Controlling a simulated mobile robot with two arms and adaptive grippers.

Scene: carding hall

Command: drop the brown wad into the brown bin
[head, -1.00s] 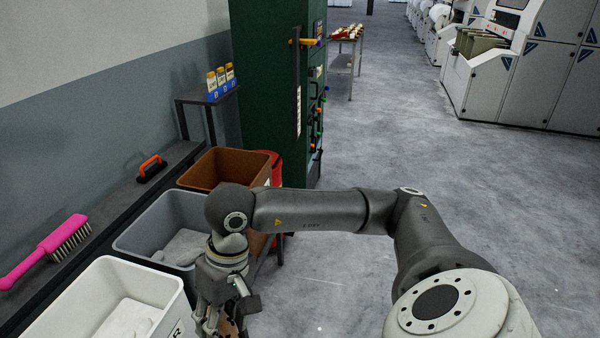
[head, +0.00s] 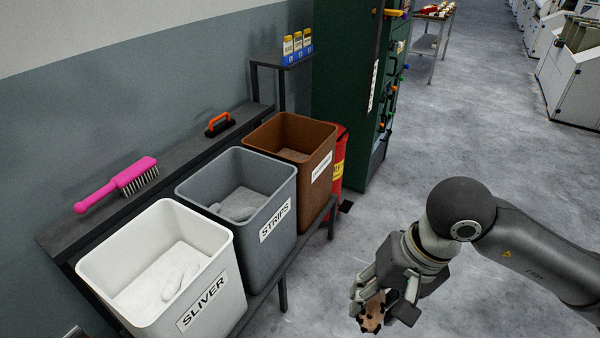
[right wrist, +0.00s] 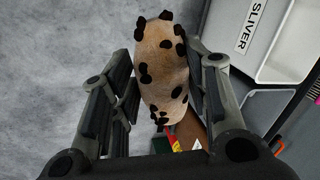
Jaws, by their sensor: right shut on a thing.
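The brown wad (head: 373,312), tan with black spots, is in my right gripper (head: 378,308), which is shut on it. The right wrist view shows the wad (right wrist: 162,70) between the two fingers. The gripper is over the open floor, to the right of the bins and apart from them. The brown bin (head: 322,172) stands at the far end of the row of bins, open at the top, with a label on its front that is too small to read and some pale material inside. My left gripper is not in view.
A grey bin (head: 272,232) labelled STRIPS and a white bin (head: 212,304) labelled SLIVER stand in the same row on a dark bench. A pink brush (head: 118,184) lies behind them. A red container (head: 339,160) and a green cabinet (head: 343,80) stand beyond the brown bin.

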